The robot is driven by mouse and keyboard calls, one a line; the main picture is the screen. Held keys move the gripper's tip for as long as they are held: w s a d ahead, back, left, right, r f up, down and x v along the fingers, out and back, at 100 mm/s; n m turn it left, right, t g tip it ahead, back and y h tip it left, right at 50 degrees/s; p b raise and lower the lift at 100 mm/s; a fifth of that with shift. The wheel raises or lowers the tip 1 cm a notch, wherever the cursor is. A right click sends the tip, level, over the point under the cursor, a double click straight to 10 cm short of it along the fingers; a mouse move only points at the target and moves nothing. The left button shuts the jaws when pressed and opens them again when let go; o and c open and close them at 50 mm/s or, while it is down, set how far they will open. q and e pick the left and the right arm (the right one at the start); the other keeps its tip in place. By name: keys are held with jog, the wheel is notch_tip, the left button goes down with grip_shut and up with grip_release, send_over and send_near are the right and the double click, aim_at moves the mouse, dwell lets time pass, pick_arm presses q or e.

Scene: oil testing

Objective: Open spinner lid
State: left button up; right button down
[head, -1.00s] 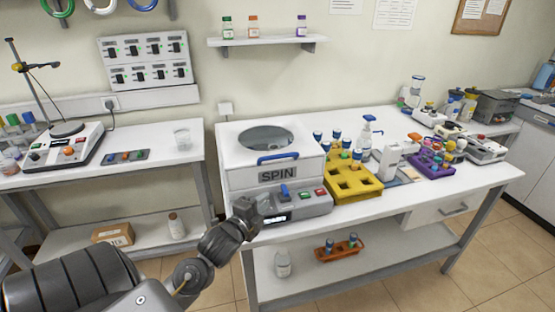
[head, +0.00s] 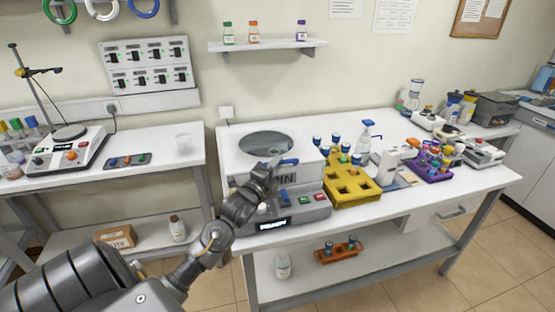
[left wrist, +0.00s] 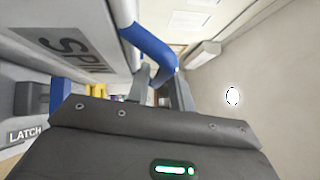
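The spinner is a white box marked SPIN with a round window in its closed lid (head: 240,142) and a blue handle (head: 289,162) at the lid's front edge. My left gripper (head: 272,168) is in front of the box at the handle and hides part of the SPIN label. In the left wrist view the blue handle (left wrist: 152,48) reaches down to the fingers (left wrist: 160,88), which are apart; contact is unclear. A blue lever (head: 284,197) stands on the grey control panel (head: 312,212); the LATCH label (left wrist: 25,135) shows in the left wrist view. My right gripper is out of view.
A yellow rack (head: 356,196) with blue-capped tubes stands close to the right of the spinner. A white dispenser bottle (head: 366,138) and a purple rack (head: 430,168) are farther right. A wall shelf (head: 266,46) hangs above. The space directly over the lid is clear.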

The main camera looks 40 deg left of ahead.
pick_arm(q)
jog(key=shift+x, duration=0.8)
jog(key=shift+c, duration=0.2)
grip_shut()
jog(key=shift+r, duration=0.1)
